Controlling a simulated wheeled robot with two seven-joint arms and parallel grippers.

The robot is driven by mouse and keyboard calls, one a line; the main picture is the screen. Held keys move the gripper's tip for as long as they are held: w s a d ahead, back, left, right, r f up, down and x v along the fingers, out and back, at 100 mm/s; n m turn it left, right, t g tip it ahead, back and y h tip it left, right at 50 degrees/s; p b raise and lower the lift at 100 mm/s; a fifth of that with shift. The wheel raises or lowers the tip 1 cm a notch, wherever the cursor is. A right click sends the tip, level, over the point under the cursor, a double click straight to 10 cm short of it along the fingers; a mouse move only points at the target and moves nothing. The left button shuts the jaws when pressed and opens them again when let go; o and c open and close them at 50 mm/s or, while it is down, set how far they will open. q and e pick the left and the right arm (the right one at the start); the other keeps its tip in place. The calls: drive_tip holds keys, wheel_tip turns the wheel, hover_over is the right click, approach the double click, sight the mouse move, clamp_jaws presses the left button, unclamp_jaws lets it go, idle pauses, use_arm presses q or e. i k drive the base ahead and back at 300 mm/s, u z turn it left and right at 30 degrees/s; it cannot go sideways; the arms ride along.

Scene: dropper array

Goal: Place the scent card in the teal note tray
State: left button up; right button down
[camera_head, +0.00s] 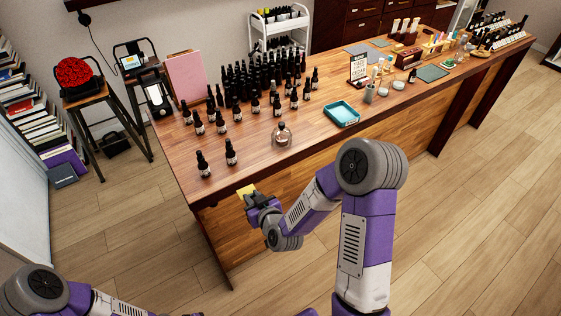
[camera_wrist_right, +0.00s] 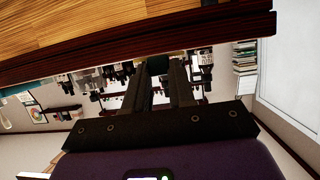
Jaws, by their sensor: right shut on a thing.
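The teal note tray (camera_head: 341,122) lies on the wooden table, near its front edge and right of the round glass bottle. It looks empty. My right gripper (camera_head: 251,197) is at the table's near front edge, left of and well short of the tray. It is shut on a small yellow card (camera_head: 246,190), which I take as the scent card. The card sticks out past the fingers. In the right wrist view the fingers (camera_wrist_right: 160,85) show below the table edge, and the card is hard to make out. My left arm shows at the lower left, but its gripper is out of view.
The wooden table (camera_head: 310,140) carries a glass bottle (camera_head: 281,134) and many dark dropper bottles (camera_head: 231,152) at its left. A sign (camera_head: 358,69) and small dishes stand beyond the tray. The table's front edge lies close to my right gripper.

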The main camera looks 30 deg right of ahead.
sight(337, 111)
drive_tip(key=k, duration=1)
drive_tip(key=z, duration=1.7)
drive_tip(key=i, duration=1.45)
drive_tip(key=u, duration=1.7)
